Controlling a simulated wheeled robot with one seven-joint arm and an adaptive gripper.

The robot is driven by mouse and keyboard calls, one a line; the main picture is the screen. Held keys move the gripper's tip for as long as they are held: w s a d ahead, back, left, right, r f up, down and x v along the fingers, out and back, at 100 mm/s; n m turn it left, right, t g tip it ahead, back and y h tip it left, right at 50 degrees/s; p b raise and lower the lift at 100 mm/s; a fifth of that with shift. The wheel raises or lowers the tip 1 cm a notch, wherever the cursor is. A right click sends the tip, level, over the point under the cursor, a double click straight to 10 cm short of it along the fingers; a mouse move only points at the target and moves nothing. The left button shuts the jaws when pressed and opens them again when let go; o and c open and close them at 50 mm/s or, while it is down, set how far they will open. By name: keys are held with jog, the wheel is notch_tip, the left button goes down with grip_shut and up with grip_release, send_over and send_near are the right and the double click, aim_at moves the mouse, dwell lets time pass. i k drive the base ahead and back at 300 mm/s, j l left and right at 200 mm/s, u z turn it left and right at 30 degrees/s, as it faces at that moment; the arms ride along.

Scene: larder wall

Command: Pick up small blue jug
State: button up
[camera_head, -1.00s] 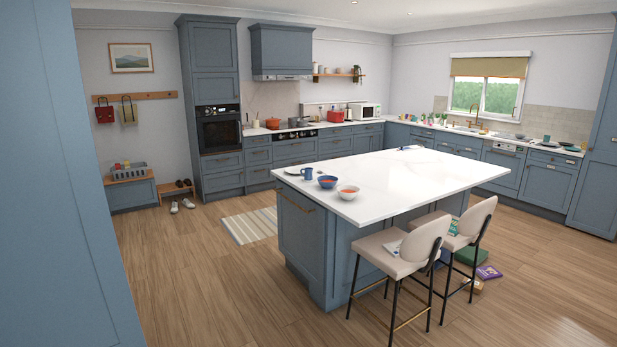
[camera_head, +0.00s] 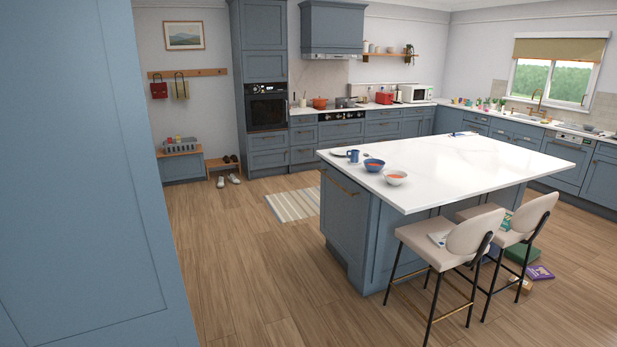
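A small blue vessel with a handle (camera_head: 353,156) stands upright at the far left end of the white island worktop (camera_head: 450,165). It is too small to tell whether it is the jug or a mug. Beside it are a dark plate (camera_head: 338,153), a blue bowl with orange-red contents (camera_head: 374,165) and a white bowl with similar contents (camera_head: 395,178). No other blue jug can be made out clearly. My gripper is not in view.
A tall blue cabinet panel (camera_head: 75,180) fills the left side, close by. Two beige stools (camera_head: 455,240) stand at the island's front right. A box and books (camera_head: 540,272) lie on the floor near them. Open wooden floor (camera_head: 240,270) lies between panel and island.

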aim_at(353, 154)
jog(key=i, duration=2.8)
jog(key=i+j+z, duration=0.1)
jog(key=i, duration=1.3)
jog(key=i+j, duration=0.15)
jog(key=i, duration=1.3)
